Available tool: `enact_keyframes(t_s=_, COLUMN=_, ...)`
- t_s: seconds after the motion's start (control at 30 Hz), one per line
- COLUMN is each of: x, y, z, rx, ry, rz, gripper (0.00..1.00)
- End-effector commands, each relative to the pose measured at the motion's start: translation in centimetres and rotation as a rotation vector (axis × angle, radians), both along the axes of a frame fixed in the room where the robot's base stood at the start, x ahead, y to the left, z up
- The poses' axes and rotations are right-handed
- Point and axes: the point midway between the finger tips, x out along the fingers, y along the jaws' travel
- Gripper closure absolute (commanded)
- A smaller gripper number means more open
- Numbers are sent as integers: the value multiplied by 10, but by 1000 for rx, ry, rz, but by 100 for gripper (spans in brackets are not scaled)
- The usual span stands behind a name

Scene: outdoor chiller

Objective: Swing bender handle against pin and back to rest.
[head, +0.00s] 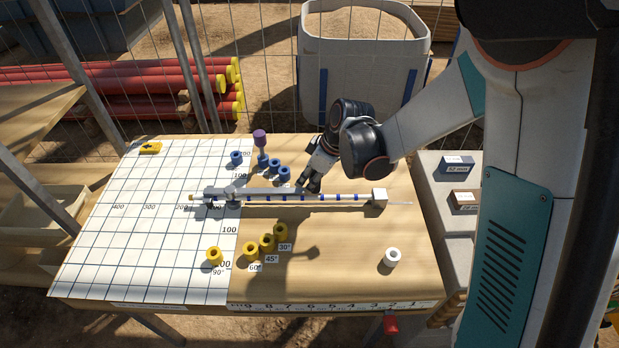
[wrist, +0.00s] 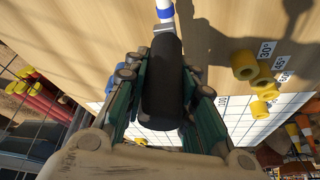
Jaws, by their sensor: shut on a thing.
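The bender handle is a grey bar (head: 268,191) lying along the work board, beside a thin rod with blue bands (head: 340,197). Its black grip (wrist: 161,85) fills the space between my fingers in the wrist view. My gripper (head: 313,184) is shut on this grip, just behind the rod. The bar's left end meets a round grey pivot (head: 231,192). A blue peg with a purple top (head: 261,150) stands behind the bar, apart from it. I cannot tell which piece is the pin. My fingers and wrist hide much of the grip in the head view.
Blue collars (head: 284,173) stand behind the bar. Yellow collars (head: 267,242) with angle labels stand in front, as does a white collar (head: 392,257). The gridded left board (head: 140,230) is mostly clear.

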Motion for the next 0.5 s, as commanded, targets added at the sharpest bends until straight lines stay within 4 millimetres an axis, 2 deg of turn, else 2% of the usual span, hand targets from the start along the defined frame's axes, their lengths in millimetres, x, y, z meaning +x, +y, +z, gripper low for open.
enact_keyframes(t_s=0.27, x=19, y=1, z=0, rx=1, ry=1, rz=81, gripper=100)
enact_keyframes(t_s=0.5, x=58, y=8, z=0, rx=1, ry=0, rz=259, gripper=100)
